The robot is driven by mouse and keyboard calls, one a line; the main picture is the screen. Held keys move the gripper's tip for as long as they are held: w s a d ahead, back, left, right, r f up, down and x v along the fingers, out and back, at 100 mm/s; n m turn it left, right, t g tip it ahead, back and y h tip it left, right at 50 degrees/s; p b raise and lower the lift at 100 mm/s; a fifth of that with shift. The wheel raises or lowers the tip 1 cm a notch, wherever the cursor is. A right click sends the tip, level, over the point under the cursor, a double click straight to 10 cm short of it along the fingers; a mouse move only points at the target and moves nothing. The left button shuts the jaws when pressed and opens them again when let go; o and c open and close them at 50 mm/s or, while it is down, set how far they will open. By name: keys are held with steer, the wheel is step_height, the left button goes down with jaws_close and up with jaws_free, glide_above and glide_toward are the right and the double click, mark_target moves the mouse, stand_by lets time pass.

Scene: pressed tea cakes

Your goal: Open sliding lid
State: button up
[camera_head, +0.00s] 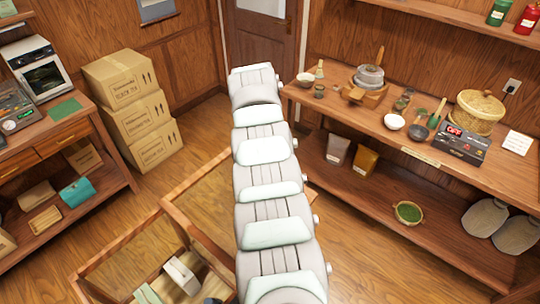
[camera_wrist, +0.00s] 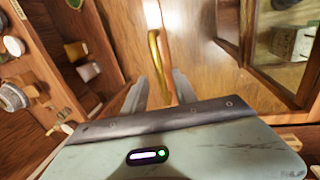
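A glass-topped wooden case (camera_head: 172,212) stands at the lower left of the head view, with boxes inside. I cannot tell which part is the sliding lid. A glass-paned wooden case (camera_wrist: 247,70) also shows at the upper right of the wrist view. My gripper (camera_wrist: 160,88) shows in the wrist view with its two grey fingers apart. A curved brass-coloured bar (camera_wrist: 154,50) lies beyond and partly between the fingertips in the picture. I cannot tell what it belongs to or whether the fingers touch it. My gripper is not seen in the head view, where my arm fills the middle.
A shelf counter (camera_head: 400,135) with tea ware runs along the right. Stacked cartons (camera_head: 125,85) stand at the back left beside a drawer counter (camera_head: 60,135). A door (camera_head: 262,35) is at the back. Floor (camera_head: 365,255) is clear right of my arm.

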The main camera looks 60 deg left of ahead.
step_height(320, 180, up, 8)
steer(key=s+b, duration=0.1)
steer(key=shift+s+d+r, duration=0.2)
steer(key=shift+s+d, duration=0.1)
stand_by(0.4)
